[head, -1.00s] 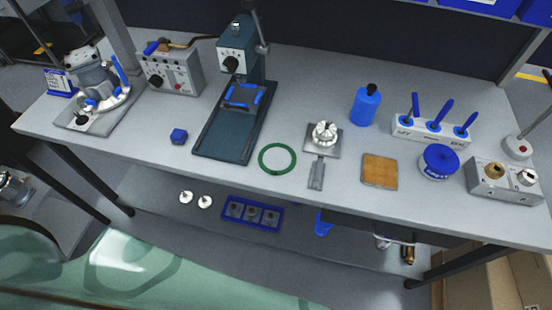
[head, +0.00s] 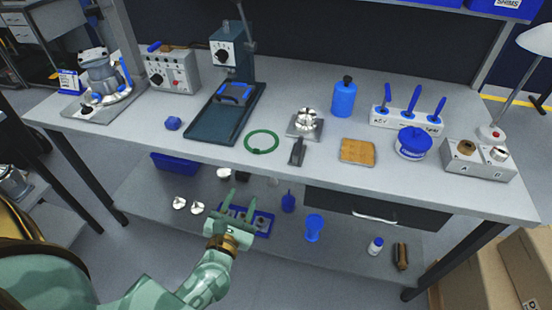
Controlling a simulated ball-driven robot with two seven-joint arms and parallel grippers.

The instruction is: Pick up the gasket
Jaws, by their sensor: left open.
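The gasket, a thin green ring (head: 262,142), lies flat on the grey workbench near its front edge, between the press and a small metal fixture. My left gripper (head: 235,202) is in front of the bench and lower in the picture, apart from the gasket. Its fingers are spread and nothing is between them. It covers part of a blue tray on the lower shelf. My right gripper is not in view.
The press base (head: 224,112) stands left of the gasket. A metal fixture (head: 306,124) with a handle, a tan square pad (head: 358,151) and a blue tub (head: 413,143) are to its right. The bench front edge (head: 215,153) lies between gripper and gasket.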

